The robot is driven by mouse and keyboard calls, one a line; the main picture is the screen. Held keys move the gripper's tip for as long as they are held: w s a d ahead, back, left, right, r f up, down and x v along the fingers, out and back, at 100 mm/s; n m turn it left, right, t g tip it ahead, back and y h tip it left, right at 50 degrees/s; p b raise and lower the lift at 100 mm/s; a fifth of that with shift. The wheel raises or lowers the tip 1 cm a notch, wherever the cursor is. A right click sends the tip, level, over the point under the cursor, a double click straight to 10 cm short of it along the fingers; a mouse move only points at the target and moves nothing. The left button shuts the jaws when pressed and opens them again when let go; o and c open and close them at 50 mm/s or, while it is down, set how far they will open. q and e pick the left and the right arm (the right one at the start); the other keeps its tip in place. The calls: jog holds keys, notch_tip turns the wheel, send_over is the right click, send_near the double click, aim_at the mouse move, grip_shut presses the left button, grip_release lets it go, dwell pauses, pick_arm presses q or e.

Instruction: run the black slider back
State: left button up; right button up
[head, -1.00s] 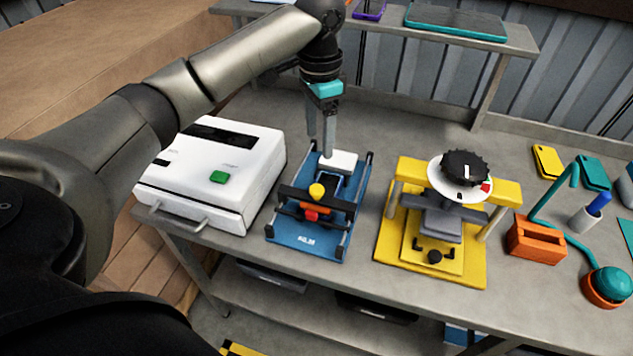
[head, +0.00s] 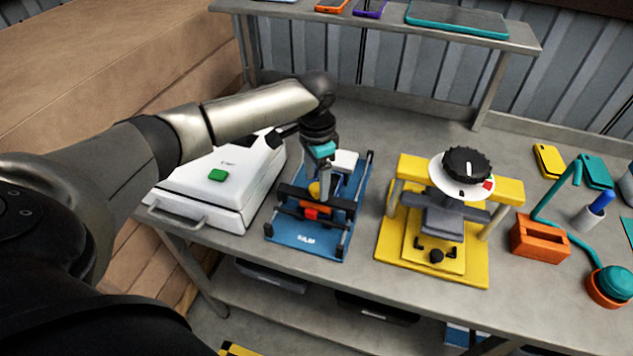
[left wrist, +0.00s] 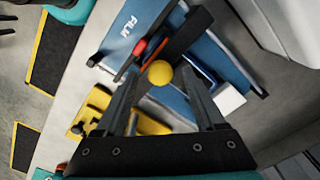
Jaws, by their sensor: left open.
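A blue film fixture (head: 300,243) with side rails stands on the bench in the head view; it also shows in the left wrist view (left wrist: 143,22). A black slider bar (head: 290,191) crosses it, with a yellow round knob (head: 313,189) and an orange-red piece (head: 311,211) beside it. In the left wrist view the knob (left wrist: 160,73) appears between the fingers. My left gripper (head: 324,192) is open, pointing down at the knob and partly covering it in the head view. I cannot tell whether the fingers touch it. My right gripper is not in view.
A white case (head: 212,200) with a green button stands close on the left. A yellow press-like fixture (head: 432,260) with a black dial (head: 466,163) stands on the right. A white block (head: 346,160) sits at the fixture's back. An orange block (head: 538,238) is farther right.

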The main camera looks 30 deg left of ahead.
pick_arm(q)
jog(key=shift+f, duration=0.45)
jog(key=shift+c, duration=0.2)
grip_shut()
dwell(0.9)
